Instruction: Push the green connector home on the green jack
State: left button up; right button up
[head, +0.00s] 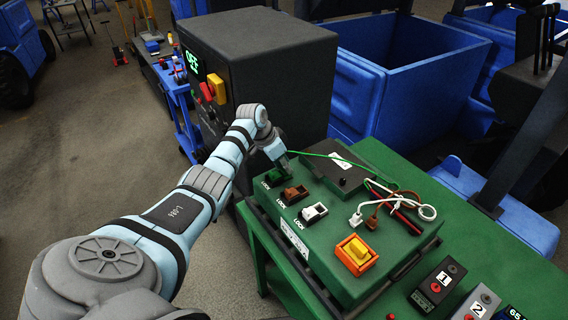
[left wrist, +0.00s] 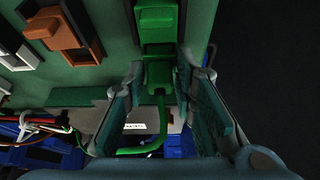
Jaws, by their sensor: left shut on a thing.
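The green jack (head: 274,178) is at the far left end of a row of jacks on the green box, beside a LOCK label. It also shows in the left wrist view (left wrist: 157,18). My left gripper (head: 284,164) is at this jack, its fingers shut on the green connector (left wrist: 159,74). The connector lines up with the jack and appears to meet it; how deep it sits I cannot tell. A green cable (left wrist: 158,125) bends away from the connector between my fingers. My right gripper is not in view.
A brown jack (head: 293,194) and a white jack (head: 313,213) follow in the row, then an orange-and-yellow switch (head: 356,254). Loose white and brown leads (head: 405,207) lie on the box. A dark cabinet (head: 262,75) stands close behind my left arm.

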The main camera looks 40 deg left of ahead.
pick_arm(q)
jog(key=shift+s+f+b, duration=0.1)
jog(key=shift+f+b, duration=0.25)
jog(key=shift+f, duration=0.1)
jog(key=o, duration=0.8)
jog(key=shift+s+d, duration=0.1)
jog(key=shift+d, duration=0.05)
jog(key=shift+w+a+f, duration=0.1)
jog(key=shift+w+a, duration=0.1)
notch_tip(320, 180, up, 5)
jog(key=p, duration=0.4)
jog(key=shift+f, duration=0.15)
jog(key=shift+c, duration=0.9)
grip_shut()
jog(key=shift+w+d, duration=0.15)
jog(key=shift+w, duration=0.05)
